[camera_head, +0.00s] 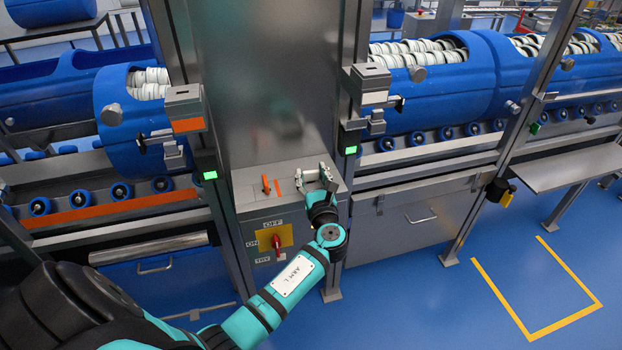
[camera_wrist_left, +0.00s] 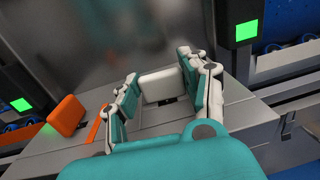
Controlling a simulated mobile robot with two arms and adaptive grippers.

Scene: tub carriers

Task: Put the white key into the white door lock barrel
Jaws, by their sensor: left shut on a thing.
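The white key (camera_wrist_left: 163,87) sits between the two fingers of my left gripper (camera_wrist_left: 160,88) in the left wrist view. My left gripper (camera_head: 317,178) is shut on it, over the top of the grey switch box (camera_head: 250,196). A short dark part shows below the key; I cannot tell whether it is still seated in the box. A grey lock unit with a white band (camera_head: 374,98) is on the post right of the steel panel; its barrel opening cannot be made out. My right gripper is not in view.
An orange key (camera_head: 266,185) stands on the box top, left of my gripper; it also shows in the left wrist view (camera_wrist_left: 66,114). A lock unit with an orange band (camera_head: 188,125) is on the left post. A red rotary switch (camera_head: 277,243) is on the box front.

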